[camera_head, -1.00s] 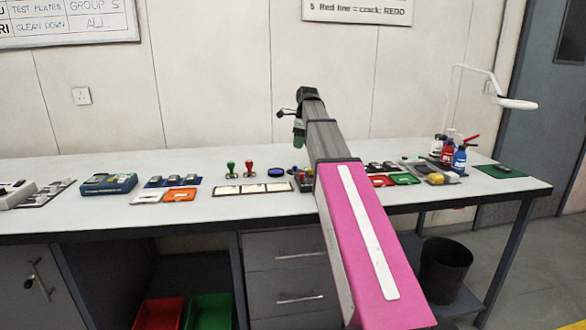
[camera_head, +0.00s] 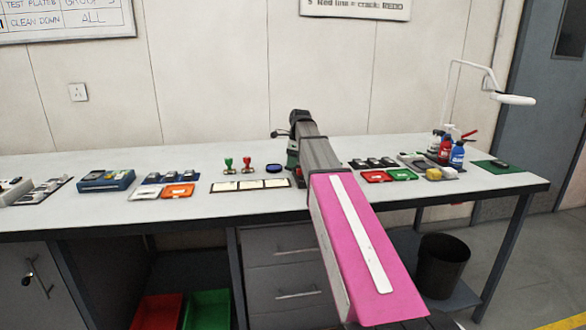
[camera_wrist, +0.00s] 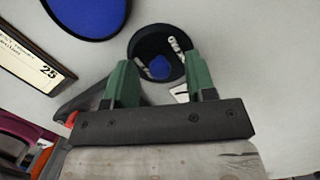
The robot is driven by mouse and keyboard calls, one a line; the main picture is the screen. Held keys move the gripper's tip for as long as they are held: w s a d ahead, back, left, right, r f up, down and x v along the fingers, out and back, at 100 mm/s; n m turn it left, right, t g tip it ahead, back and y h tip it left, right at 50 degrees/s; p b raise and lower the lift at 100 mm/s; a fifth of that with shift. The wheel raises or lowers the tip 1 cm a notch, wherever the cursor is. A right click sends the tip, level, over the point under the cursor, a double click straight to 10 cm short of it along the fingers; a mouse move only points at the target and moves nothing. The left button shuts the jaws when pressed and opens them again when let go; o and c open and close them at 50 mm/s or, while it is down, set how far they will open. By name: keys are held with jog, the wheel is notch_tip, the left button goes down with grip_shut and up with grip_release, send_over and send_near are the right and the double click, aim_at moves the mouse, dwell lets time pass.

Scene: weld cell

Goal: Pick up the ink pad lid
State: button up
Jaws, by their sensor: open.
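The ink pad lid (camera_wrist: 150,45) looks like a dark round disc with white markings and a blue spot. In the wrist view it lies ahead of and between the green fingers of my gripper (camera_wrist: 163,66). The fingers are apart, with nothing held; whether they touch the lid I cannot tell. In the head view my gripper (camera_head: 292,160) is low over the bench, and my arm hides the lid. The blue ink pad (camera_head: 274,168) lies open on the bench to its left. The pad also shows at the top left of the wrist view (camera_wrist: 88,12).
A strip of cards (camera_head: 250,184) lies in front of the pad. A green stamp (camera_head: 228,165) and a red stamp (camera_head: 247,164) stand left of it.

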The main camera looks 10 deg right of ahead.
jog(key=shift+f, duration=0.25)
grip_shut()
jog(key=shift+r, duration=0.15)
